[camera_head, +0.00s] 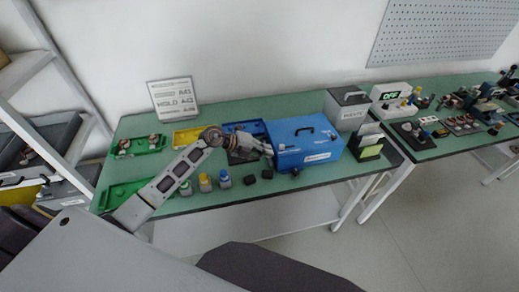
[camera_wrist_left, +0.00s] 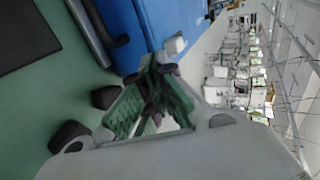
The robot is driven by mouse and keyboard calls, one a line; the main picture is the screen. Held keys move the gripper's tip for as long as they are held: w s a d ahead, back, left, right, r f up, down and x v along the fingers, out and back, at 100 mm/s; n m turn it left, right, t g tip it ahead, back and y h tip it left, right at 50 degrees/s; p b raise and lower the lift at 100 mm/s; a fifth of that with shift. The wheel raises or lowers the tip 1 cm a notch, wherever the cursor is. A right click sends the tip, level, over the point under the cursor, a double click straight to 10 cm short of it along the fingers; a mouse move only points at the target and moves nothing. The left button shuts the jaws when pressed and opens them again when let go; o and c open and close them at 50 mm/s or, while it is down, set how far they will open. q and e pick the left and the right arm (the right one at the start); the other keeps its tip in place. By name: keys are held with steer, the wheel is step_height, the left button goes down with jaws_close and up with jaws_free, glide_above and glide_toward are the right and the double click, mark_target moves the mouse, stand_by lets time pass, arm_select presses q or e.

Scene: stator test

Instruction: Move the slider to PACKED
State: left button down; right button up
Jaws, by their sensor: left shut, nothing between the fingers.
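My left gripper (camera_head: 269,152) is at the left side of a blue case (camera_head: 312,154) on the green table. In the left wrist view the gripper (camera_wrist_left: 158,72) has its fingers converging, shut and empty, right by a corner of the blue case (camera_wrist_left: 150,18). A small pale block (camera_wrist_left: 175,45) sits at that corner, close to the fingertips. I cannot tell whether it is the slider or whether the fingers touch it. No PACKED lettering is readable. My right gripper is not in view.
Small dark blocks (camera_head: 250,180) and several small bottles (camera_head: 205,182) stand along the front edge. A yellow tray (camera_head: 190,136), a green tray (camera_head: 138,147) and a sign (camera_head: 174,98) are left. A grey bin (camera_head: 347,108) stands right of the case.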

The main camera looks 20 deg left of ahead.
mark_target(282, 147)
arm_select(q)
steer(key=shift+w+d, duration=0.65)
steer(key=shift+d, duration=0.25)
steer(key=shift+w+d+p, duration=0.2)
steer(key=shift+d+p, duration=0.1)
steer(key=shift+w, duration=0.15)
